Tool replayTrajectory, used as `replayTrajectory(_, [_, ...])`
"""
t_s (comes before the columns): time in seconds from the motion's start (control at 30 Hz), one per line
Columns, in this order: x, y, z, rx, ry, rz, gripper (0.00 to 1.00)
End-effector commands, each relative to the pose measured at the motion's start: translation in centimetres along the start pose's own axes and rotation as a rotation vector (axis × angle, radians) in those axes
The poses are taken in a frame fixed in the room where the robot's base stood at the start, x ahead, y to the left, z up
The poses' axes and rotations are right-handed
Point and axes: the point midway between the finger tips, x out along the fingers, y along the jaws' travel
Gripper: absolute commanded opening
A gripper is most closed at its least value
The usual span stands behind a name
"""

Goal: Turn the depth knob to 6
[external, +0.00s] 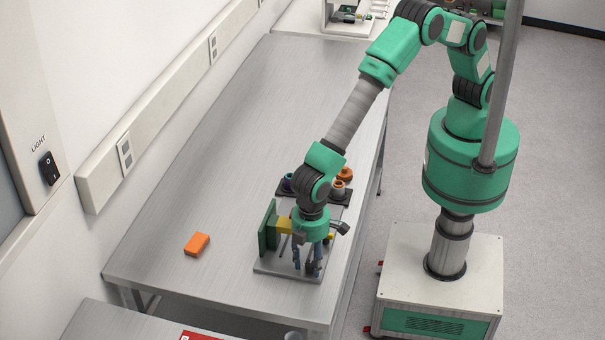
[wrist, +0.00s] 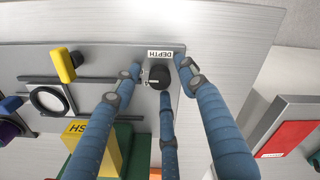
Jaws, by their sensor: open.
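The depth knob (wrist: 160,77) is a small black round knob with a pale pointer mark, near the edge of a grey metal plate (wrist: 105,58) in the wrist view. A white label reading DEPTH (wrist: 160,54) is beside it. My gripper (wrist: 160,80) has blue fingers that are open around the knob, one on each side and one below it. I cannot tell whether any finger touches it. No scale numbers are readable. In the external view my gripper (external: 308,268) points down over the plate (external: 275,268) and hides the knob's surroundings.
A yellow block (wrist: 95,152), a green upright part (external: 267,228) and a yellow-and-black knob (wrist: 67,66) are close by on the device. An orange block (external: 197,244) lies left on the metal table (external: 150,250). The table's left part is largely clear.

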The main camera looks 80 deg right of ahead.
Motion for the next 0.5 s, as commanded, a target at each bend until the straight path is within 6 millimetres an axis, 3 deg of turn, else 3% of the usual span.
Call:
replayTrajectory(0.27, [-1.1,0.0,0.0,0.0,0.001,0.0,0.42])
replayTrajectory(0.5, [-4.1,0.0,-0.1,0.0,0.002,-0.001,0.42])
